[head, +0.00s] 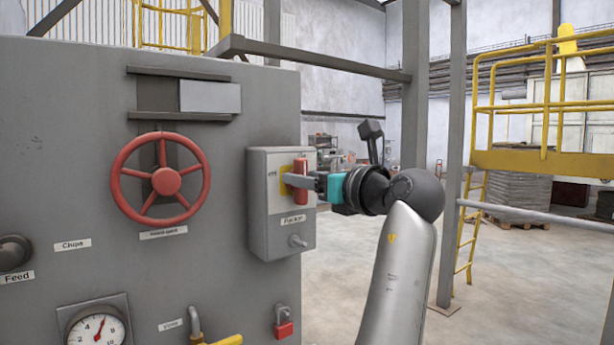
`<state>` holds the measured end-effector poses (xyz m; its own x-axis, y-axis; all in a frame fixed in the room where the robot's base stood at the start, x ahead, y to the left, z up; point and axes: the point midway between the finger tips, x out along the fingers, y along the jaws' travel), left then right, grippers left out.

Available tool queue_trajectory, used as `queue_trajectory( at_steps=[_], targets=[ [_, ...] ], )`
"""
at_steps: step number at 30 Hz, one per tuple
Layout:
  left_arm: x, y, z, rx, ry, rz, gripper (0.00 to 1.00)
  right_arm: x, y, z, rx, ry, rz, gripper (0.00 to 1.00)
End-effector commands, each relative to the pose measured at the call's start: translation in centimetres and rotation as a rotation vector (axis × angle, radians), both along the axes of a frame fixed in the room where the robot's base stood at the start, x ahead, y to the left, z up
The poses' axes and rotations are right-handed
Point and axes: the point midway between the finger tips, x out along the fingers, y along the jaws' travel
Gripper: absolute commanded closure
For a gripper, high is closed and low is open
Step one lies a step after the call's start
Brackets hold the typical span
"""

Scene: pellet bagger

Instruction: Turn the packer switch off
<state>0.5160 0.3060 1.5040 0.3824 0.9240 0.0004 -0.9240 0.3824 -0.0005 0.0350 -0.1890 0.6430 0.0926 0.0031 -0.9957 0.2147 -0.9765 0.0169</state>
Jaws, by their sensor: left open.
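The packer switch is a grey box (258,205) on the side of the large grey cabinet, labelled "Packer". It has a yellow plate (286,190) and a red handle (301,167) that stands upright. My left gripper (296,181) is open at the red handle, its grey finger reaching across the handle's middle toward the yellow plate. I cannot tell whether the finger touches the handle. Part of the handle and plate is hidden by the finger. My right gripper is not in view.
The cabinet (60,130) carries a red handwheel (165,181), a gauge (97,328), a red padlock (285,329) and a yellow-handled valve (228,340). A small knob (298,241) sits below the handle. A grey post (415,90) and yellow railing (540,108) stand right. Floor between is open.

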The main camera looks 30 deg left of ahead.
Motion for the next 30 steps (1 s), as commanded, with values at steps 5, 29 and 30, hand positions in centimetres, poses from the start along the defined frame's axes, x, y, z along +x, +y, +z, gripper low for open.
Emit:
queue_trajectory(
  at_steps=[5, 29, 30],
  targets=[
    [0.08, 0.14, -0.02, 0.000, 0.000, -0.001, 0.45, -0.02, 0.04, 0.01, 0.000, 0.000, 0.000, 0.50],
    [0.06, 0.07, 0.00, -0.002, -0.004, -0.001, 1.00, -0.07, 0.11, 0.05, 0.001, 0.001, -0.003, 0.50],
    [0.05, 0.08, 0.00, -0.003, -0.008, -0.001, 1.00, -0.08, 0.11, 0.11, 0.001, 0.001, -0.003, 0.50]
  ],
)
